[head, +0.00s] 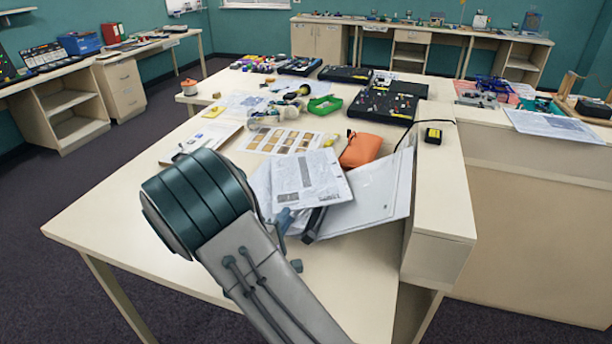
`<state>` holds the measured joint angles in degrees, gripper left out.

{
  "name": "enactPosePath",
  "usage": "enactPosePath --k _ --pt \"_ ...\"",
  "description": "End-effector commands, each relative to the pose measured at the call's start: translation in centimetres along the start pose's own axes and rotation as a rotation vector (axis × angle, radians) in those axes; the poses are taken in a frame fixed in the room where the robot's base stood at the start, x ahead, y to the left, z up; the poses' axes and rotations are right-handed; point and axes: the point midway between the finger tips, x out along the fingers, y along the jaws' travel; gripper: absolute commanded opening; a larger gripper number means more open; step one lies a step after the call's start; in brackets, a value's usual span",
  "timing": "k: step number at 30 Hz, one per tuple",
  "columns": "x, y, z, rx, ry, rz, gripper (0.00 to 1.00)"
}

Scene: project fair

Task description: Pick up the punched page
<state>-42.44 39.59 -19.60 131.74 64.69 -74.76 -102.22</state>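A white printed page (305,176) lies on top of a loose pile of papers in the middle of the near table. It has text and a grey block on it; I cannot make out punched holes at this size. My arm reaches in from the bottom and covers the table left of and below the page. Only blue-grey parts of what seems to be my gripper (286,220) show past the arm, close to the page's lower left edge. The fingers are mostly hidden, so I cannot tell whether they are open or touch the page.
A dark, long object (314,223) lies at the page's lower edge. A large pale sheet or folder (377,198) lies to the right, and an orange pouch (361,150) behind. A raised ledge (440,190) bounds the right side. The table's front left is clear.

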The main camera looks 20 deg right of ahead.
Motion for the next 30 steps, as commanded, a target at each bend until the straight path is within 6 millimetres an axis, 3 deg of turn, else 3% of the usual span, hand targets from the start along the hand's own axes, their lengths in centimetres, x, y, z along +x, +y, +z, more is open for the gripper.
enactPosePath --k 13,21,23,30 --pt "5.1 -0.1 -0.1 0.000 -0.001 0.001 0.15" --pt "5.5 -0.2 -0.1 0.001 0.000 0.001 0.15" --pt "5.5 -0.2 -0.1 0.001 0.000 0.001 0.01" --pt "5.5 -0.2 -0.1 0.001 0.000 0.001 0.00"
